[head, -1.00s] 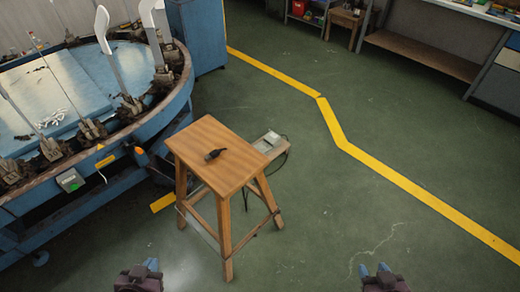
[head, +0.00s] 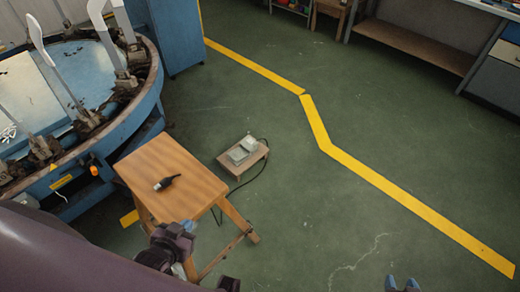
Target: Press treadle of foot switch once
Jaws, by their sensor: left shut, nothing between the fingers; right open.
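The foot switch (head: 243,149) is a grey-green and pale box on a low wooden board, on the floor just beyond the right side of the stool. A dark cable runs from it. Its treadle is too small to make out in detail. My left gripper (head: 187,227) is shut and empty, over the near right corner of the stool, with the foot switch further away beyond it.
A wooden stool (head: 170,168) with a dark hand tool (head: 167,182) on its seat stands between my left gripper and the foot switch. A round blue machine (head: 120,122) with upright boards fills the left. A yellow line (head: 380,180) crosses the clear green floor at right.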

